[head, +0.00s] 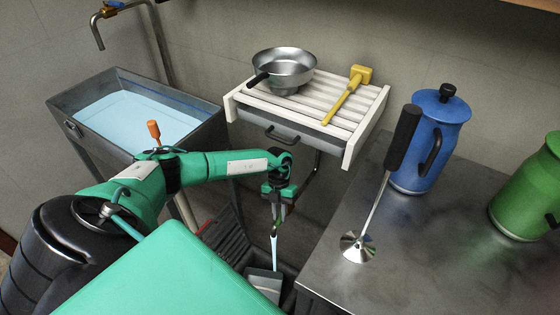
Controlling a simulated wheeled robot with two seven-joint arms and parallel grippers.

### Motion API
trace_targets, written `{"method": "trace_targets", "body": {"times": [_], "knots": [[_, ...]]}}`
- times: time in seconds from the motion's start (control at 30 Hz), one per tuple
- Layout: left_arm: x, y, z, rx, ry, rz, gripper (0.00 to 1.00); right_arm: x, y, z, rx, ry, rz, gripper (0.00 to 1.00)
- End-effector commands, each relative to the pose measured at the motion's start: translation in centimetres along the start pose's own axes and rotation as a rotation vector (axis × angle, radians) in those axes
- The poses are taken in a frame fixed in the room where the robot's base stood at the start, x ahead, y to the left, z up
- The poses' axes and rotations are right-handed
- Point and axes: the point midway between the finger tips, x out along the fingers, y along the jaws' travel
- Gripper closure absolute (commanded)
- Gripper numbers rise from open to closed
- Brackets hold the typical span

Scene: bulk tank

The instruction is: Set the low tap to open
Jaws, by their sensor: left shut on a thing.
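My left gripper (278,203) is at the end of my green arm, low in the middle, beyond the tank's right side. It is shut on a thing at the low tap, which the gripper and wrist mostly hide. I cannot make out the handle's angle. A narrow pale-blue streak (274,250), like the liquid in the tank, hangs below the gripper above a grey container (265,283). The metal tank (190,100) holds pale-blue liquid at the left. An orange-topped handle (153,130) stands near its front edge, partly behind my arm. My right gripper is out of view.
A white slatted rack (375,105) holds a metal pan (285,68) and a yellow mallet (347,92). Another tap (97,30) is at upper left.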

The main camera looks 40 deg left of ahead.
Motion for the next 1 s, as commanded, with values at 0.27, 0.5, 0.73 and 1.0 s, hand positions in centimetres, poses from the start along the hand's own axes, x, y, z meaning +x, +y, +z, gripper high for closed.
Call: {"method": "trace_targets", "body": {"times": [0.27,0.5,0.73,1.0], "knots": [[-0.1,0.0,0.1,-0.001,-0.002,0.000,0.60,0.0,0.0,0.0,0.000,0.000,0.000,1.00],[-0.7,0.0,0.1,-0.002,-0.003,0.000,0.60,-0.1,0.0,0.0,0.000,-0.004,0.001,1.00],[-4.5,0.0,0.1,-0.002,-0.003,-0.001,0.60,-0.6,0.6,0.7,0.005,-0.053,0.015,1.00],[-7.4,0.0,0.1,-0.001,-0.003,0.000,0.60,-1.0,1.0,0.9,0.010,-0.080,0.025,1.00]]}}
